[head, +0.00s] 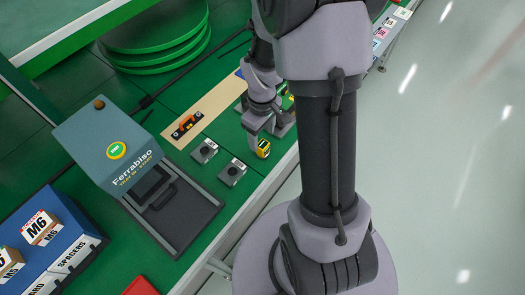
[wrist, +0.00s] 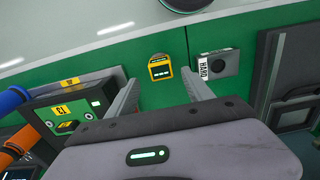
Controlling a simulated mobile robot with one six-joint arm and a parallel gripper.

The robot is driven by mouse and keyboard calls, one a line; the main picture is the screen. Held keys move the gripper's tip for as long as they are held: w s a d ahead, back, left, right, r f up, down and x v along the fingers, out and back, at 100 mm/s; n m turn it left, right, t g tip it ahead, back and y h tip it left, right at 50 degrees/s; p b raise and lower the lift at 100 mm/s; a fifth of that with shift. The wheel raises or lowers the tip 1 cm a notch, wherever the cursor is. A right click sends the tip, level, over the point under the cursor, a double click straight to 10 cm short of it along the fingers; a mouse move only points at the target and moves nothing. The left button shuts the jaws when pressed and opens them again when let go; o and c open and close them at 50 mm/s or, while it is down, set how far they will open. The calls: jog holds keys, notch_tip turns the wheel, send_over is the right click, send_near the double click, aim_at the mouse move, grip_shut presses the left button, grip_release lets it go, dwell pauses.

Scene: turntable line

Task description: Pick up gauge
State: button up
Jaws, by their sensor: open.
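The gauge is a small yellow device with a dark face, standing on the green bench near its front edge; I take this yellow device (head: 263,149) to be it. In the wrist view the gauge (wrist: 160,68) shows lit marks on its dark display and sits just beyond the fingertips, between their lines. My gripper (wrist: 161,84) is open and empty, with a finger to either side of the gauge and bare green between. In the head view my gripper (head: 265,132) is low over the bench beside the gauge; part of it is hidden by my arm.
Two grey blocks (head: 204,151) (head: 232,172) stand left of the gauge; a block labelled HARD (wrist: 217,63) is close to the right finger. A Ferrabiso machine (head: 110,135) stands farther left.

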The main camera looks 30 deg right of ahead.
aim_at(263, 144)
jog(key=f, duration=0.1)
jog(key=f+b, duration=0.2)
jog(key=f, duration=0.1)
jog(key=shift+s+a, duration=0.1)
jog(key=shift+s, duration=0.25)
jog(key=shift+w+f+b, duration=0.1)
jog(key=shift+f+b, duration=0.2)
jog(key=shift+f, duration=0.1)
jog(key=shift+r, duration=0.15)
grip_shut()
